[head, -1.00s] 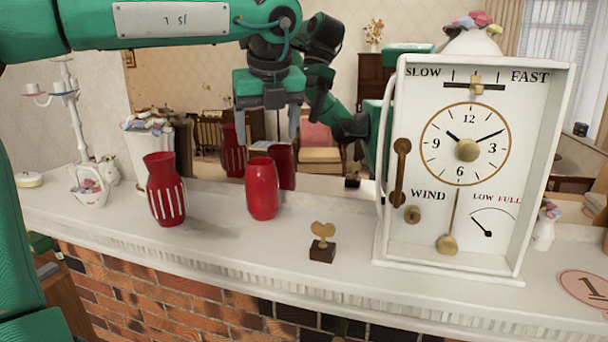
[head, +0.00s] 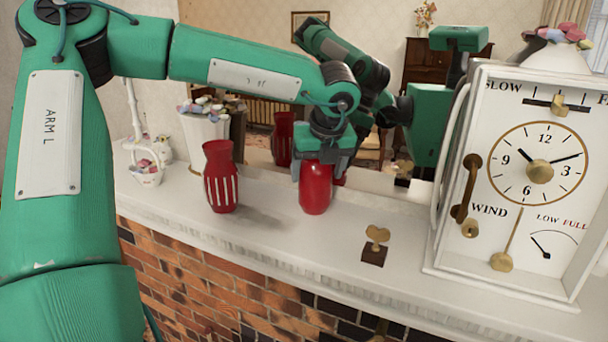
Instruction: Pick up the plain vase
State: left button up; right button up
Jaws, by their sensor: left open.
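The plain red vase (head: 316,197) stands upright on the white mantel shelf (head: 275,250). My left gripper (head: 318,178) points down over it, with its open fingers on either side of the vase's upper part. The vase's top is hidden by the gripper, and I cannot tell whether the fingers touch it. A red vase with white stripes (head: 221,177) stands to the left, apart from the gripper. My right gripper is not in view.
A white clock box (head: 455,250) with a dial stands at the right. A small brass key on a dark block (head: 375,247) sits between it and the vase. A mirror behind reflects the arm and vases. A white basket (head: 147,174) and white flower pot (head: 205,135) stand at the left.

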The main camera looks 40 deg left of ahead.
pick_arm(q)
jog(key=x, duration=0.3)
jog(key=shift+a+r+p, duration=0.1)
jog(key=shift+a+p, duration=0.2)
jog(key=shift+p, duration=0.05)
jog(key=shift+d+r, duration=0.1)
jog(key=shift+d, duration=0.2)
jog(key=shift+c, duration=0.7)
jog(key=shift+a, duration=0.1)
jog(key=c, duration=0.9)
jog(key=shift+o, duration=0.2)
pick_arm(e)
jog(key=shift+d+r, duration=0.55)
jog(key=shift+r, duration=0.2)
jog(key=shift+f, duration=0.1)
